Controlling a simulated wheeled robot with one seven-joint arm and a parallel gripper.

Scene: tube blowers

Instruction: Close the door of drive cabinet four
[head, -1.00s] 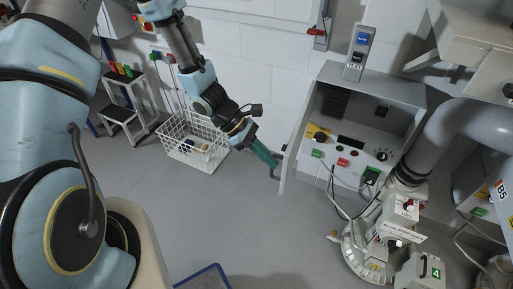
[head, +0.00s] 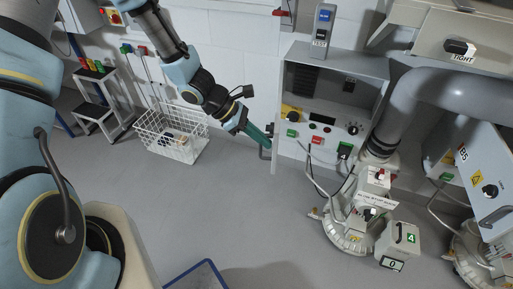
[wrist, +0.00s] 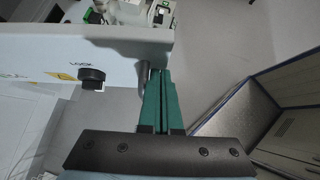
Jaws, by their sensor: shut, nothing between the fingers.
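The drive cabinet (head: 374,68) stands against the wall with its front open, showing a panel of buttons and knobs. Its door (head: 276,120) stands open at the left side, nearly edge-on to the head view. In the wrist view, the door's outer face (wrist: 115,52) has a black knob (wrist: 92,77) and a grey bar handle (wrist: 144,76). My gripper (head: 268,143) has green fingers, shut and empty, on the door's outer side beside the handle. In the wrist view, the fingers (wrist: 160,78) are just right of the handle; I cannot tell if they touch it.
A white wire basket (head: 172,136) and a step stool (head: 103,105) are left. A blue-edged thing (head: 205,275) is in front. The middle floor is clear.

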